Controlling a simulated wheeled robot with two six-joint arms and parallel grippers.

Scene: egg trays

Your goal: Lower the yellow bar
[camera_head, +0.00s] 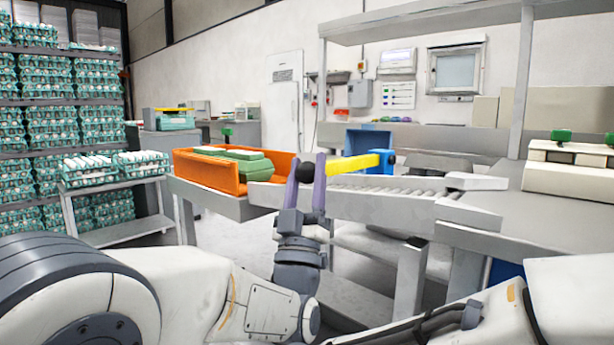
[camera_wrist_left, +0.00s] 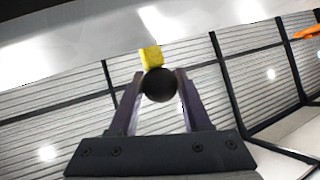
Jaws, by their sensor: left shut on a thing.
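The yellow bar (camera_head: 355,162) reaches from a blue block (camera_head: 388,160) leftward over the roller conveyor and looks about level in the head view. A black ball (camera_head: 305,172) is at its left end. My left gripper (camera_head: 308,185) is shut on this ball, its purple fingers on either side. In the left wrist view the black ball (camera_wrist_left: 159,84) sits between the fingertips, and a short piece of the yellow bar (camera_wrist_left: 151,57) shows behind it. My right gripper is not in view.
An orange crate (camera_head: 207,178) with green egg cartons (camera_head: 240,162) stands left of the bar. A blue box (camera_head: 366,143) stands behind it. The roller conveyor (camera_head: 390,187) runs to a grey table (camera_head: 545,200) at right. Shelves of egg trays stand far left.

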